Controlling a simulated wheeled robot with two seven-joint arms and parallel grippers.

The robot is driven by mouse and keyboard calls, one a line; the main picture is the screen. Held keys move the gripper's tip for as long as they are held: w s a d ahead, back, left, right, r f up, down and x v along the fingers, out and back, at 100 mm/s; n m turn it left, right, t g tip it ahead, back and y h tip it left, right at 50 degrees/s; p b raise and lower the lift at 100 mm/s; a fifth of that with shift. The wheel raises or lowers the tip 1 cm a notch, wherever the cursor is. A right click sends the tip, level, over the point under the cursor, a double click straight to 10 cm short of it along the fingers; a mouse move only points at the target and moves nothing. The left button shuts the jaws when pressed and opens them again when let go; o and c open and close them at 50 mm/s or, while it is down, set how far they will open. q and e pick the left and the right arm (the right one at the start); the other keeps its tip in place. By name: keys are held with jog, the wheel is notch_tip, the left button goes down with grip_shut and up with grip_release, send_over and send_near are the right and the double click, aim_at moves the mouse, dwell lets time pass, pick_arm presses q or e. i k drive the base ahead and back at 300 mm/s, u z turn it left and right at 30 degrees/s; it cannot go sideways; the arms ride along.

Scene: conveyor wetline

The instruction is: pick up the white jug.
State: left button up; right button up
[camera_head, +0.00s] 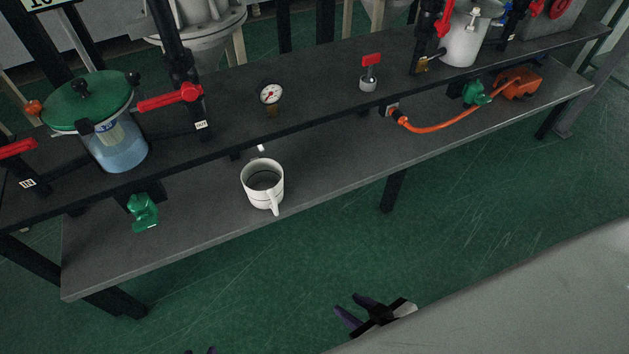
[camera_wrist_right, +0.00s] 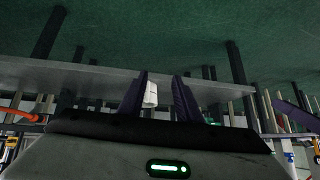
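The white jug (camera_head: 262,190) stands upright on the lower grey shelf, with its handle facing the front edge. My right gripper (camera_head: 349,306) is open and empty, in front of the shelf and to the right of the jug in the head view. In the right wrist view, the open fingers of my right gripper (camera_wrist_right: 158,90) stand apart. The jug (camera_wrist_right: 151,95) shows between them, some distance beyond the fingertips. Only small dark tips of my left gripper (camera_head: 201,351) show at the bottom edge of the head view; its opening is unclear.
The upper shelf (camera_head: 320,92) overhangs the back of the lower shelf (camera_head: 335,170). A green valve (camera_head: 143,211) is left of the jug. An orange hose (camera_head: 450,124) lies to the right. A lidded glass vessel (camera_head: 118,145) stands upper left. The lower shelf beside the jug is clear.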

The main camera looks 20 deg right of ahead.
aim_at(262, 180)
jog(key=i, duration=0.95)
jog(key=z, duration=2.9)
jog(key=k, duration=1.4)
jog(key=u, duration=1.8)
